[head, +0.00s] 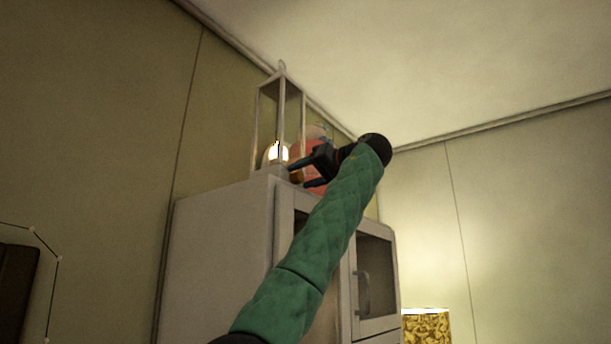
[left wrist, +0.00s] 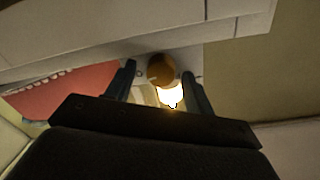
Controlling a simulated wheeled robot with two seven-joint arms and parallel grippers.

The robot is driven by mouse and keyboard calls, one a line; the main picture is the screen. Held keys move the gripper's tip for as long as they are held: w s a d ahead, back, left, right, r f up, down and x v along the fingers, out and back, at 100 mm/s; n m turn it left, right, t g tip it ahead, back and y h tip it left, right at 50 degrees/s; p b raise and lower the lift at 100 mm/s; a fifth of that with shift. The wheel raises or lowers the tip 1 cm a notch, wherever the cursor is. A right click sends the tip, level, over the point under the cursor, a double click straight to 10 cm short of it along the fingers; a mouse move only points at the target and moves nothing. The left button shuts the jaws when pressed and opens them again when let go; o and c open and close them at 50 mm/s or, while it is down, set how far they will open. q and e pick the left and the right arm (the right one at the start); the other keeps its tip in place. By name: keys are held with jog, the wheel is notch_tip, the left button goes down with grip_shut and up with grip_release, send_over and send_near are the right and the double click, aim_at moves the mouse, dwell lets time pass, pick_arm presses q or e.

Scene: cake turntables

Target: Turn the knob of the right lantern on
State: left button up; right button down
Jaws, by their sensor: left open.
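One lantern (head: 281,110) with a pale, tall frame and a glowing light (head: 277,153) stands on top of a white cabinet. Its brown-orange round knob (head: 297,175) sits low on the lantern, partly hidden by my gripper. My left gripper (head: 299,177) is open at the knob. I cannot tell whether a finger touches the knob. No second lantern shows. My right gripper is not in view.
The cabinet (head: 215,240) has glass doors and a handle. A red object (head: 312,150) stands on top, behind my gripper, and shows in the left wrist view (left wrist: 60,92). A patterned lit lampshade (head: 427,326) is at lower right. Walls and ceiling are close behind.

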aim_at(302, 177)
pick_arm(q)
jog(key=shift+s+d, duration=0.3)
jog(key=shift+d, duration=0.05)
jog(key=shift+f+b+v, duration=0.2)
jog(key=shift+b+v, duration=0.7)
jog(key=shift+v, duration=0.35)
jog(key=b+v, duration=0.1)
jog(key=v, duration=0.3)
jog(key=shift+d+r, duration=0.15)
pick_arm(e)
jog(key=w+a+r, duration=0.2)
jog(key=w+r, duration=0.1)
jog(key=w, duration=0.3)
pick_arm(q)
jog(key=shift+s, duration=0.1)
